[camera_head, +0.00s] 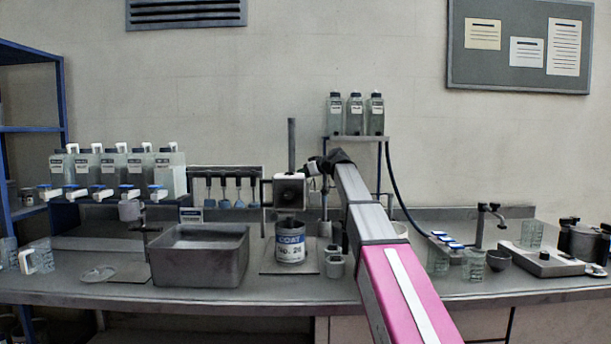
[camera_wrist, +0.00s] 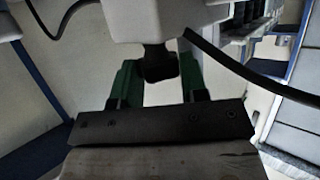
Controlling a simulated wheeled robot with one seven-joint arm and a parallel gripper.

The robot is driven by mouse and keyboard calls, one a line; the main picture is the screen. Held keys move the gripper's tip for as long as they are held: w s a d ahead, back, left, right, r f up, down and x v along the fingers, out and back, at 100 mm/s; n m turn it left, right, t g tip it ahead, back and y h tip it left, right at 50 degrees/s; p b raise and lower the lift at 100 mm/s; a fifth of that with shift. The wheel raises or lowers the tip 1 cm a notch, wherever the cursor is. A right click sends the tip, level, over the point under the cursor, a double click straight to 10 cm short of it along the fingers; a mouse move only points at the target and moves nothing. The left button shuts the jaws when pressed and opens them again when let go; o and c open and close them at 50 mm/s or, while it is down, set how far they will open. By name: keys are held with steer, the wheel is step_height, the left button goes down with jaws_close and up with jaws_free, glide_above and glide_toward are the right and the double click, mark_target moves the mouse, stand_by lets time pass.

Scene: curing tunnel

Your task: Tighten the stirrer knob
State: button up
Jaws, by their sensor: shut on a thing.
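My gripper (camera_head: 314,168) is at the right side of the stirrer box, at the end of my outstretched arm. In the wrist view, my gripper (camera_wrist: 160,75) has its two green fingers on either side of the dark stirrer knob (camera_wrist: 160,63) and is shut on it. The knob sits on a short stem below the pale housing (camera_wrist: 150,20). In the head view the knob is mostly hidden by my gripper.
A metal basin (camera_head: 200,262) stands left of the can. Several jugs (camera_head: 120,172) with taps line the left back. A small raised shelf (camera_head: 356,137) with 3 bottles stands behind my arm. A hotplate (camera_head: 545,262) is at the right. The front edge of the bench is mostly clear.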

steer(key=o, duration=0.9)
steer(key=shift+s, duration=0.1)
steer(key=v, duration=1)
steer(key=shift+s+d+r, duration=0.2)
steer(key=shift+d, duration=0.05)
